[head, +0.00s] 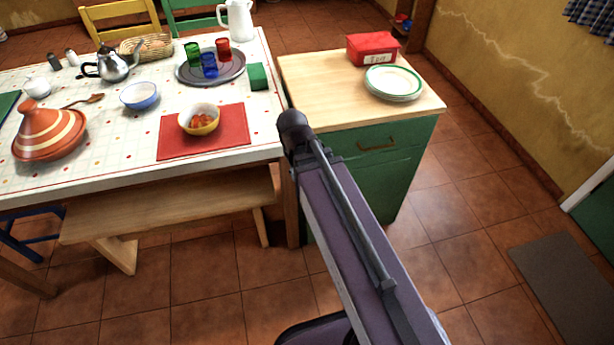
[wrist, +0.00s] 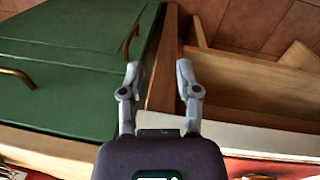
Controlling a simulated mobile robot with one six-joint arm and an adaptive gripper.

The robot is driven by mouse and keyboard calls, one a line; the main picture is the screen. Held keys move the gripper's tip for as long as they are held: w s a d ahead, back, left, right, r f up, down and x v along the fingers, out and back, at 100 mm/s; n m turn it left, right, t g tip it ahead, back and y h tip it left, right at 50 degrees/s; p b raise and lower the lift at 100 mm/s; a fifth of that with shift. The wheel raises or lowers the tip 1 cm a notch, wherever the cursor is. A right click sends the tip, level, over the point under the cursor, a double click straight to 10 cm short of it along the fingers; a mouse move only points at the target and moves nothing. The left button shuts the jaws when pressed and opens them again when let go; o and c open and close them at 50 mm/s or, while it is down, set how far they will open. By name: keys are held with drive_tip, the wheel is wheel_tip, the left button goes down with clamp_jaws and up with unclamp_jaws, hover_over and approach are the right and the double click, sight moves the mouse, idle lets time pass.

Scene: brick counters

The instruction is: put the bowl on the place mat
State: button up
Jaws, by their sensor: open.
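A yellow bowl (head: 200,129) with orange pieces inside stands on the red place mat (head: 234,122) near the table's front edge. A blue-and-white bowl (head: 140,104) stands on the tablecloth to the left, apart from the mat. My gripper (wrist: 158,74) is open in the wrist view, with nothing between its fingers. It points down over the gap between the green cabinet and the table. In the head view my arm ends near the table's right corner and hides the fingers. Part of the red mat (wrist: 285,168) shows at the lower right of the wrist view.
A tray (head: 236,72) with coloured glasses and a green box (head: 258,77) stand behind the mat. A tagine (head: 48,135) stands at the left. The green cabinet (head: 372,170) carries plates (head: 393,84) and a red box (head: 372,45). A bench (head: 170,208) stands in front.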

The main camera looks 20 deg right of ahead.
drive_tip(key=shift+s+d+m+y, duration=0.6)
drive_tip(key=shift+s+d+m, duration=0.05)
drive_tip(key=shift+s+m, duration=0.25)
wheel_tip(320, 180, up, 16)
drive_tip(key=p, duration=1.6)
drive_tip(key=shift+r+p, duration=0.25)
drive_tip(key=shift+p, duration=0.05)
